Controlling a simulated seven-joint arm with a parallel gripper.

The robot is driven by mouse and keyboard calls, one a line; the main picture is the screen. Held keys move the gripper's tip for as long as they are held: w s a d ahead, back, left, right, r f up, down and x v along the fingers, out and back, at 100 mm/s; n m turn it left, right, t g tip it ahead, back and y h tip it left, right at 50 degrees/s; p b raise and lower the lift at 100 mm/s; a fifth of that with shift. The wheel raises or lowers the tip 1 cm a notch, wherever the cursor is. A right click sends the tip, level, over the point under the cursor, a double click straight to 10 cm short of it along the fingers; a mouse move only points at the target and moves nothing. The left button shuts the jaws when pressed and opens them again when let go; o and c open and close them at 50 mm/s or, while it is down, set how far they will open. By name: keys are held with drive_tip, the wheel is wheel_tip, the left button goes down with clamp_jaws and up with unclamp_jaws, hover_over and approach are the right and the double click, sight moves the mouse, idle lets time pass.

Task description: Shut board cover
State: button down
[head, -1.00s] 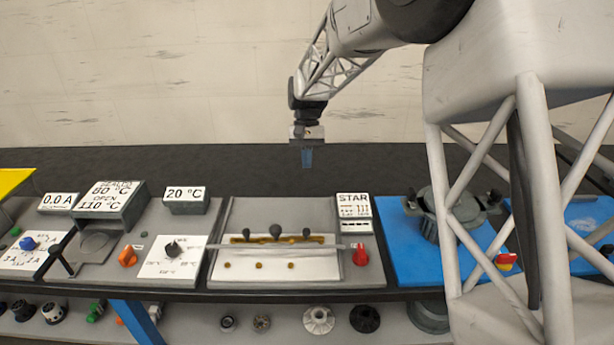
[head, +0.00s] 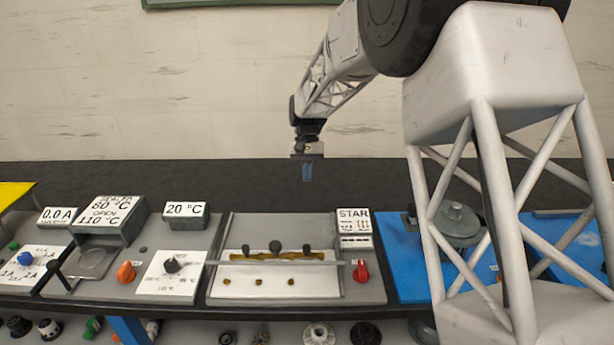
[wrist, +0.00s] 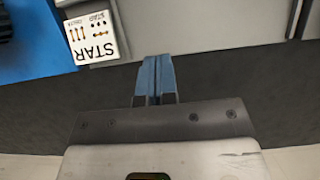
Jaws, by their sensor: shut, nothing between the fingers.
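The terminal board (head: 273,287) is a white plate in a grey housing at the middle of the bench, with brass links and three dark knobs (head: 275,249) along its back. A thin grey bar (head: 225,262) runs across the housing over the white plate. I cannot tell whether this bar is the front edge of a clear cover or how far the cover is swung. My gripper (head: 307,174) is shut and empty, pointing down above and behind the board. Its blue fingers (wrist: 155,75) are together in the wrist view.
A STAR sign (head: 353,220) stands at the board's right back, with a red knob (head: 361,270) in front. Left is a station with a dark dial (head: 172,265) and a 20 °C display (head: 186,211). A blue station (head: 404,268) is to the right, partly behind my arm.

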sight(307, 229)
drive_tip(key=x, duration=0.8)
drive_tip(key=shift+s+f, duration=0.15)
drive_tip(key=shift+f, duration=0.15)
drive_tip(key=shift+s+r, duration=0.15)
drive_tip(key=shift+s, duration=1.75)
drive_tip(key=shift+s, duration=0.15)
drive_tip(key=shift+s, duration=2.4)
